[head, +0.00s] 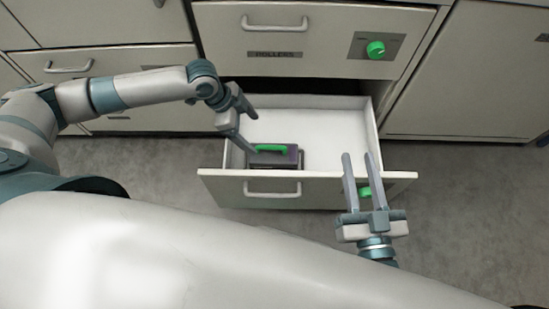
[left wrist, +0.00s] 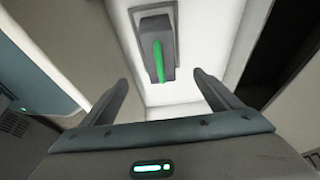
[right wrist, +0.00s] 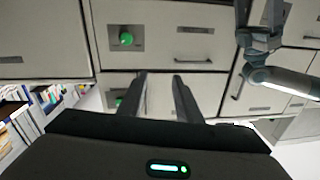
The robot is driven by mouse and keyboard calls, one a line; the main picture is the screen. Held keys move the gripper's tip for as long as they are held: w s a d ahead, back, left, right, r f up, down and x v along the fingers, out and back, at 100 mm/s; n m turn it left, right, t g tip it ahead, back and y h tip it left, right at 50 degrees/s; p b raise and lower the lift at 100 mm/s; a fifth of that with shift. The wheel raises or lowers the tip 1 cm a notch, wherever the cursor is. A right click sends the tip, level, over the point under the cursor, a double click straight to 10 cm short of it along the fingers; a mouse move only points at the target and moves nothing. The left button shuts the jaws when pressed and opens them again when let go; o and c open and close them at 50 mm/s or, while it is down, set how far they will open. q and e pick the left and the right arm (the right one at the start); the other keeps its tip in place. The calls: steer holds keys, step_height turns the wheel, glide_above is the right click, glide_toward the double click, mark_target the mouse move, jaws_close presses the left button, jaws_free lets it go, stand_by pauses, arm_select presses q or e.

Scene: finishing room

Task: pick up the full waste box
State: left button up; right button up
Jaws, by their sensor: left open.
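The waste box (head: 289,161) is a small dark grey box with a green bar handle on top. It sits in the open lower drawer (head: 219,183), near the front left. In the left wrist view the box (left wrist: 148,62) lies ahead, beyond the fingertips, on the drawer floor. Its contents cannot be seen. My left gripper (head: 256,135) is open and empty, over the drawer's left side close to the box, with nothing between the fingers. My right gripper (head: 357,155) is open and empty, near the drawer's front right; its fingers (right wrist: 158,78) stand apart.
A closed upper drawer (head: 225,42) labelled ROLLERS has a green knob (head: 376,50). The open drawer's front panel has a bar handle (head: 272,188) and a green knob (head: 364,192). Closed cabinets stand on both sides. The drawer's right part looks empty.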

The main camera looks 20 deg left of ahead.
mark_target(265, 146)
stand_by(0.3)
arm_select(q)
steer(key=b+x, duration=0.3)
steer(key=x, duration=0.8)
steer(key=shift+d+f, duration=0.1)
steer(key=shift+w+d+f, duration=0.1)
steer(key=shift+d+f, duration=0.1)
steer(key=shift+f, duration=0.2)
arm_select(e)
steer(key=s+r+t+y, duration=0.2)
steer(key=r+t, duration=0.4)
steer(key=r, duration=0.4)
steer(key=shift+s+d+r+t, duration=0.15)
steer(key=shift+s+r+t, duration=0.15)
steer(key=shift+s, duration=0.6)
